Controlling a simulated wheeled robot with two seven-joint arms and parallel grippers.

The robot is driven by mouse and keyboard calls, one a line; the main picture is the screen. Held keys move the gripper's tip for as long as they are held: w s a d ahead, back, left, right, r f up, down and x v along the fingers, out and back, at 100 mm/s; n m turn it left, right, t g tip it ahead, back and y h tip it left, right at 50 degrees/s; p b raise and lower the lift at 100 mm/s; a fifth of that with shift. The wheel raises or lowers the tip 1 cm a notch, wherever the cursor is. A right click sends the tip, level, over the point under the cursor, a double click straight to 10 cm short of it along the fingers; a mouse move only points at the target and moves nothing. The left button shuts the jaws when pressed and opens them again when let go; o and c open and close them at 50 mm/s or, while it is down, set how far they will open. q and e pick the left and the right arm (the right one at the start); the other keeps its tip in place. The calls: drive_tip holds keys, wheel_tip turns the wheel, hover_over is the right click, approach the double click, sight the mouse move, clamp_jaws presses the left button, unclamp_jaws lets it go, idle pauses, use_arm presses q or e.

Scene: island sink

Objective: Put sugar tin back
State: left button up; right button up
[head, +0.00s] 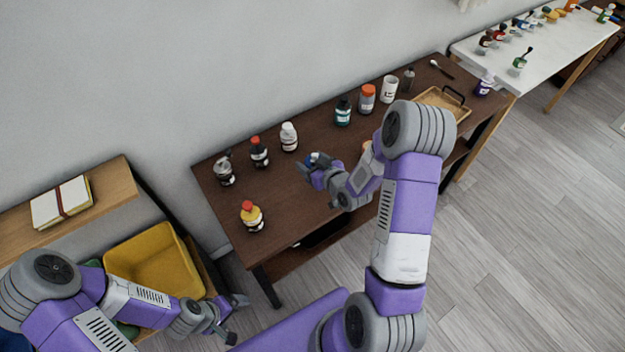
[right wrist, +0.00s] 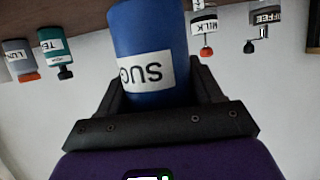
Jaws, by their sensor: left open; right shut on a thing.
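The blue sugar tin (right wrist: 152,50) is between the fingers of my right gripper (right wrist: 155,90) in the right wrist view. Its white label shows the letters "SUG", upside down. In the head view my right gripper (head: 308,168) is over the middle of the dark wooden table (head: 310,205), and only a bit of the blue tin (head: 317,157) shows there. I cannot tell whether the tin touches the tabletop. My left gripper (head: 236,318) is open and empty, low in front of the table's left end.
A dark coffee container (head: 224,170), a red-capped bottle (head: 259,153) and a white bottle (head: 289,138) stand along the back left. A teal tin (head: 343,112) and an orange-lidded jar (head: 367,99) stand further right. A yellow bottle (head: 251,217) stands front left. A tray (head: 432,97) is at the right.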

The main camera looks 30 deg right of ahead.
wheel_tip(320, 180, down, 6)
drive_tip(key=shift+f+b, duration=0.25)
drive_tip(key=shift+b, duration=0.1)
drive_tip(key=shift+r, duration=0.1)
drive_tip(key=shift+f, duration=0.2)
drive_tip(key=o, duration=1.1)
drive_tip(key=shift+o, duration=0.2)
drive_tip(key=shift+r, duration=0.1)
